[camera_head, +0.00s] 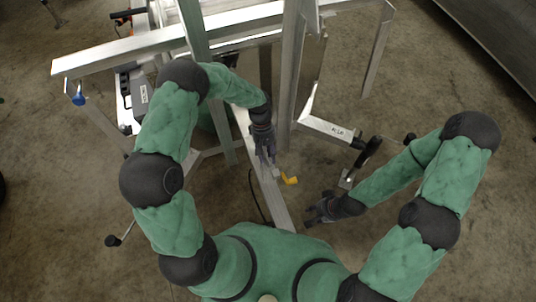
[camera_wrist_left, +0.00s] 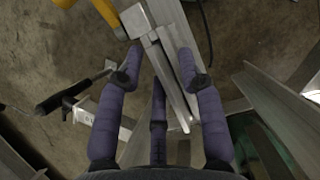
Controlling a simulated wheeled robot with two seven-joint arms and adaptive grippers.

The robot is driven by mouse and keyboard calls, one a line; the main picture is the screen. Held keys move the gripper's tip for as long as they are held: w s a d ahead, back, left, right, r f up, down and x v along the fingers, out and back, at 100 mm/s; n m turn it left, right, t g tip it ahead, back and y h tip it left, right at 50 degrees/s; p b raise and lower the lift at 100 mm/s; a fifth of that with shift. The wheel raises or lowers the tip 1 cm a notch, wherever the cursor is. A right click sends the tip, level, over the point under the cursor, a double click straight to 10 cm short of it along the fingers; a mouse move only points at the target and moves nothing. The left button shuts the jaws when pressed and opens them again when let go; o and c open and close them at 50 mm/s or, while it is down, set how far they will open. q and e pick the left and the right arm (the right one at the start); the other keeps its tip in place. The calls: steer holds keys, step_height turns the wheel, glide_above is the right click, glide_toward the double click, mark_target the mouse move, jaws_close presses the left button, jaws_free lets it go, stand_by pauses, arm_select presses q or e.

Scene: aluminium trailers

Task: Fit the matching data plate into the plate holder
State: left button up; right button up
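I cannot make out a data plate or a plate holder for certain in either view. My left gripper (camera_head: 266,157) is above a long aluminium beam (camera_head: 281,212). In the left wrist view the purple fingers of the left gripper (camera_wrist_left: 161,80) are spread apart, with the beam (camera_wrist_left: 183,62) running beneath and between them. A small grey metal block (camera_wrist_left: 135,20) sits at the beam's side, just beyond the fingertips. No held object shows between these fingers. My right gripper (camera_head: 314,208) is low at the right of the beam, its fingers apart and empty.
A yellow part (camera_head: 290,180) sticks out beside the beam, near the left gripper. Upright aluminium posts (camera_head: 290,75) and a long crossbeam (camera_head: 120,54) stand close beyond. A black-handled lever (camera_head: 368,150) is at the right.

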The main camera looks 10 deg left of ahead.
arm_select(q)
steer(key=v, duration=1.2)
steer(key=shift+s+a+f, duration=0.1)
steer(key=shift+f, duration=0.05)
